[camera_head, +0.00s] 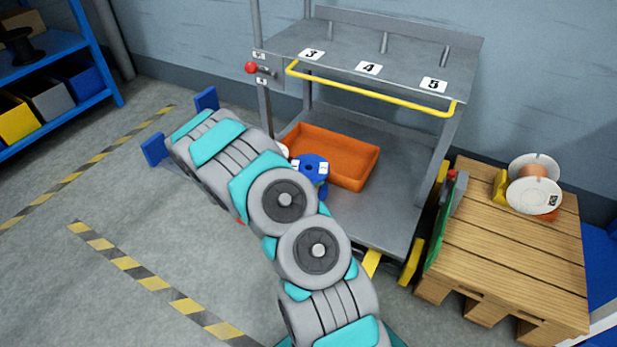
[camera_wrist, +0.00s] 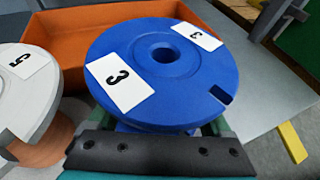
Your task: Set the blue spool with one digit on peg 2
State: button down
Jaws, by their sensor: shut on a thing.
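The blue spool (camera_wrist: 185,85) fills the middle of the wrist view, its flange facing the camera. Two white labels on it each read as a single 3. My gripper (camera_wrist: 163,128) is shut on this spool, with parts of its fingers showing under the near flange edge. In the head view the blue spool (camera_head: 311,166) shows beside the orange bin, partly behind my arm, which hides the gripper there. The rack (camera_head: 350,55) has upright pegs on top, behind labels 3, 4 and 5. I see no label 2.
The orange bin (camera_head: 345,160) sits on the rack's lower shelf (camera_head: 375,215). A white-flanged spool labelled 5 (camera_wrist: 25,85) is left of the blue one. A yellow rail (camera_head: 370,90) crosses the rack front. A pallet (camera_head: 510,250) with another white spool (camera_head: 533,195) stands right.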

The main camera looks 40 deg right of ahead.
jog(key=shift+f, duration=0.2)
jog(key=shift+f, duration=0.1)
dwell(0.4)
grip_release()
jog(key=v, duration=0.7)
jog(key=shift+a, duration=0.35)
